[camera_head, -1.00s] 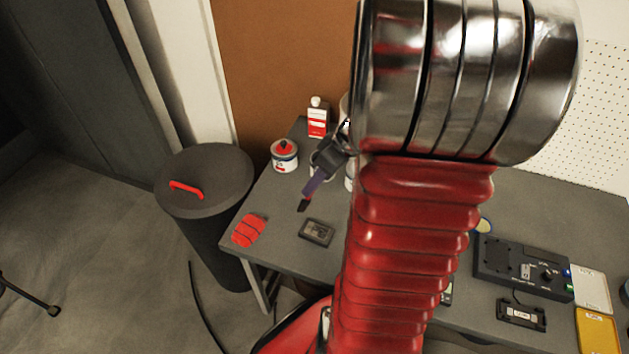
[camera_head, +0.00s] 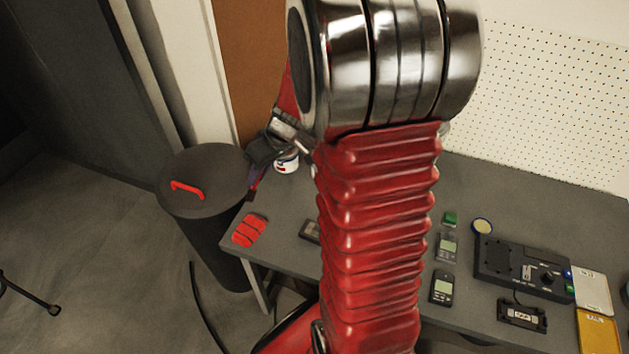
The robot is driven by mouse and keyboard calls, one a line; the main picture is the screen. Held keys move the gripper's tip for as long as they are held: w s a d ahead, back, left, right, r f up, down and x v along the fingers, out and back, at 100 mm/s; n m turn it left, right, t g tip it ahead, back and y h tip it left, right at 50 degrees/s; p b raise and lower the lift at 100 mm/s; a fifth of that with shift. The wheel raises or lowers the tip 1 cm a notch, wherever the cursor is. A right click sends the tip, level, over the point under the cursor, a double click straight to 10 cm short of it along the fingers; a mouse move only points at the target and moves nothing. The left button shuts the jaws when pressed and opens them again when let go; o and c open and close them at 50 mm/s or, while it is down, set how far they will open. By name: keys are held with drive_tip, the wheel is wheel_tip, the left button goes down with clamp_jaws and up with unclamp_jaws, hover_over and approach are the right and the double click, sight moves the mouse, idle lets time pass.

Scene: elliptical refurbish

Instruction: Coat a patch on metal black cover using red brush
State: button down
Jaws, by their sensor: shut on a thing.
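My gripper (camera_head: 262,162) is beyond the arm, above the left end of the table, and is shut on a small brush. A small dark rectangular piece (camera_head: 309,231), possibly the black metal cover, lies on the table, partly hidden by my arm. Its coating cannot be made out.
A red pad (camera_head: 249,230) lies at the left corner of the grey table (camera_head: 590,215). A white can (camera_head: 287,164) stands behind the gripper. A dark bin (camera_head: 205,170) with a red handle stands left. Handheld meters (camera_head: 442,288) and a black device (camera_head: 520,262) lie right.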

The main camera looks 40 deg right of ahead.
drive_tip(key=w+a+m, duration=0.1)
drive_tip(key=w+a, duration=0.8)
drive_tip(key=a, duration=0.3)
drive_tip(key=shift+a, duration=0.35)
drive_tip(key=shift+f, duration=0.15)
